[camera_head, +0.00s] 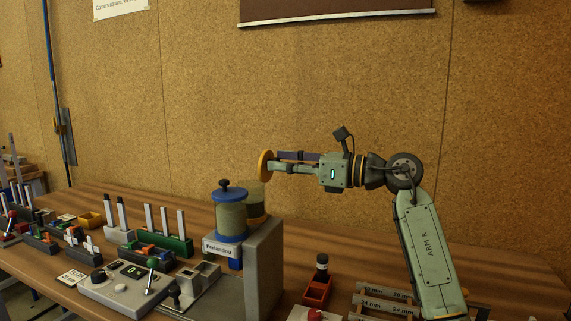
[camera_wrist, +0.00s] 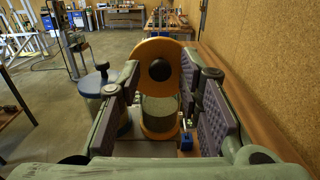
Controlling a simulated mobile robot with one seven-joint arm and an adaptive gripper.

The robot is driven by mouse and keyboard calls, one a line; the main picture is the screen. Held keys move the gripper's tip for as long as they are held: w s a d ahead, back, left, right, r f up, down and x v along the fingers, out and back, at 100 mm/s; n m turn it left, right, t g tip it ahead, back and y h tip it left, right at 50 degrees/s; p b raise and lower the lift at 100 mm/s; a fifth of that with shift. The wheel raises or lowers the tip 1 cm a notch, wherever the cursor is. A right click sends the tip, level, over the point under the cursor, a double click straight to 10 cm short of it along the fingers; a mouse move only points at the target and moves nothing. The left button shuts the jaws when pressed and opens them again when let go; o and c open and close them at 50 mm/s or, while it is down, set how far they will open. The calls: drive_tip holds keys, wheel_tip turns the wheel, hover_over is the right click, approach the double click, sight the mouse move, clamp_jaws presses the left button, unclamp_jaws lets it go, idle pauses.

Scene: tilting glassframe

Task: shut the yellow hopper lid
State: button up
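The yellow hopper lid (camera_head: 265,166) stands raised, nearly edge-on in the head view. In the wrist view the lid (camera_wrist: 160,48) faces me as a round disc with a black knob (camera_wrist: 159,70). Its hopper (camera_wrist: 160,116) stands open below, with greenish contents and a yellow rim. In the head view that hopper (camera_head: 257,207) is partly hidden behind the blue one. My gripper (camera_head: 277,162) is level, its fingertips close to the lid's right side. In the wrist view my gripper (camera_wrist: 164,84) is open, its fingers either side of the knob; contact cannot be told.
A blue-lidded hopper (camera_head: 231,214) with a black knob stands close in front, shut. A grey housing (camera_head: 264,268) supports the hoppers. A control box with a lever (camera_head: 125,285) and several racks crowd the bench. The space above the bench around my arm is clear.

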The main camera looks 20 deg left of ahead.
clamp_jaws()
idle(0.6)
